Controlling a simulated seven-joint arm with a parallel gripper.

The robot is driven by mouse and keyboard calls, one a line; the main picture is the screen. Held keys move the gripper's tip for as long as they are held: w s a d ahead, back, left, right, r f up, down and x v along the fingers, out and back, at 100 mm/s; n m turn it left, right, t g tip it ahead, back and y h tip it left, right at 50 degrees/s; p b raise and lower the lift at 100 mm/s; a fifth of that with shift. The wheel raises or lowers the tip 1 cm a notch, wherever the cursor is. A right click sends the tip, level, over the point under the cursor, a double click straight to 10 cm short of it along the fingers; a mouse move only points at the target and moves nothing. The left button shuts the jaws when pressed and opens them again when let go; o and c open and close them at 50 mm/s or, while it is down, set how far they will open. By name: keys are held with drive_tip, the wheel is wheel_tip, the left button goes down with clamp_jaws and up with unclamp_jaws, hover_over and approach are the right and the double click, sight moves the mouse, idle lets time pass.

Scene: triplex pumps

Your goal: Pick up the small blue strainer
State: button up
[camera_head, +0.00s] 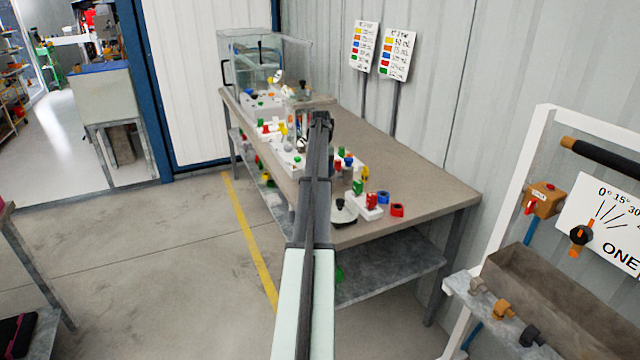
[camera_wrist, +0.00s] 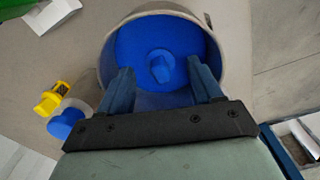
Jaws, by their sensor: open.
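In the wrist view, a round grey-rimmed vessel (camera_wrist: 212,45) holds a blue round piece with a raised blue knob (camera_wrist: 160,67) at its middle. This looks like the blue strainer, but I cannot tell for sure. My gripper (camera_wrist: 160,72) is open, with one finger on each side of the knob and clear gaps between. I cannot tell how far the fingertips are above it. In the head view my gripper (camera_head: 320,122) is over the workbench; my arm hides what lies beneath it.
A yellow part (camera_wrist: 52,98) and a smaller blue part (camera_wrist: 66,123) lie left of the vessel. On the workbench (camera_head: 420,185) are a blue ring (camera_head: 383,197), a red ring (camera_head: 397,210) and several coloured parts. A clear box (camera_head: 265,62) stands at the far end.

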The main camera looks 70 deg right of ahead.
wheel_tip(320, 180, down, 3)
drive_tip(key=shift+f, duration=0.15)
drive_tip(key=c, duration=1.1)
